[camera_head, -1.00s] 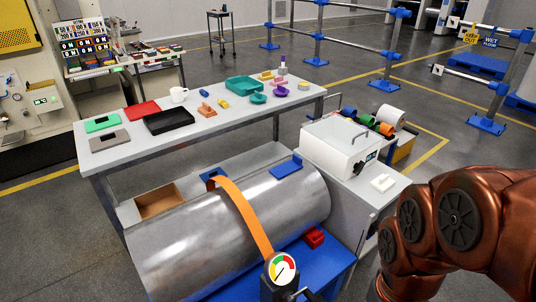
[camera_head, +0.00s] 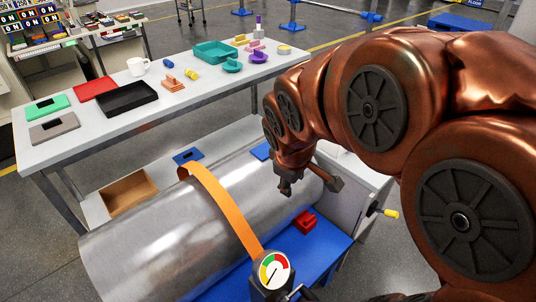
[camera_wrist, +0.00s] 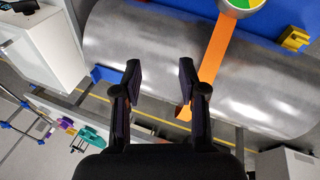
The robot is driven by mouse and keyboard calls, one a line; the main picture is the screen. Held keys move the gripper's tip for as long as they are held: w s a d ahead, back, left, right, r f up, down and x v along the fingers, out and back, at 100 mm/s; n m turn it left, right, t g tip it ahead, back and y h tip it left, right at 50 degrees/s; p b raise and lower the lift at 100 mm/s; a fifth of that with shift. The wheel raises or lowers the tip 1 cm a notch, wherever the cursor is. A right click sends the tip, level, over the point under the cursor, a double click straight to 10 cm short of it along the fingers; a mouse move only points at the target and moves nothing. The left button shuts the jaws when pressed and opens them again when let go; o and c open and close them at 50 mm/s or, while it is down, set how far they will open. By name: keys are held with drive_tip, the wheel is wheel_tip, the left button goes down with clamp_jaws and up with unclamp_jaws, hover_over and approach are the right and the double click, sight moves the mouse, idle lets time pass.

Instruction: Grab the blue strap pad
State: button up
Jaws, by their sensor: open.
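The blue strap pad (camera_head: 262,151) lies on the upper far side of the big metal drum (camera_head: 135,240), near its right end. In the wrist view the blue pad (camera_wrist: 106,74) shows at the drum's edge, just left of the left finger. My gripper (camera_head: 308,184) hangs above the drum's right end. In the wrist view my gripper (camera_wrist: 158,78) is open with nothing between its fingers. The orange strap (camera_head: 225,205) runs over the drum; in the wrist view it passes close to the right finger.
A dial gauge (camera_head: 271,270) stands at the strap's front end. A red block (camera_head: 304,222) sits on the blue bench (camera_head: 320,250). Another blue piece (camera_head: 188,156) lies near the strap's far end, by an open brown box (camera_head: 128,193). A white cabinet (camera_wrist: 38,45) stands beside the drum.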

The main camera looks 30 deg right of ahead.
drive_tip(key=w+d+f+n+t+h+b, duration=0.1)
drive_tip(key=w+d+f+n+t+b, duration=0.1)
drive_tip(key=w+d+n+t+b, duration=0.55)
drive_tip(key=w+d+f+n+t+h+b, duration=0.1)
drive_tip(key=w+d+f+n+t+b, duration=0.15)
drive_tip(key=w+d+n+b, duration=0.9)
drive_tip(key=w+f+n+t+y+b, duration=0.1)
drive_tip(key=w+f+n+y+b, duration=0.1)
drive_tip(key=f+n+b, duration=0.1)
drive_tip(key=w+f+n+t+y+b, duration=0.2)
drive_tip(key=f+n+y+b, duration=0.1)
drive_tip(key=n, duration=0.2)
drive_tip(key=w+f+n+t+y+b, duration=0.1)
drive_tip(key=w+f+n+y+b, duration=0.1)
drive_tip(key=f+n+b, duration=0.1)
drive_tip(key=shift+d+f+n+t+y+b, duration=0.15)
drive_tip(key=shift+d+n+b, duration=0.1)
drive_tip(key=shift+n, duration=0.3)
drive_tip(key=shift+d+r+n+t+y+b, duration=0.1)
drive_tip(key=shift+n+t+y+b, duration=0.1)
drive_tip(key=shift+n, duration=0.35)
drive_tip(key=shift+s+a+f+n+y, duration=0.15)
drive_tip(key=shift+f+n+y, duration=0.25)
drive_tip(key=shift+n, duration=0.3)
drive_tip(key=shift+b+x, duration=0.9)
drive_tip(key=shift+x, duration=2.3)
drive_tip(key=shift+w+a, duration=0.15)
drive_tip(key=shift+w, duration=0.55)
drive_tip(key=shift+c, duration=0.4)
clamp_jaws()
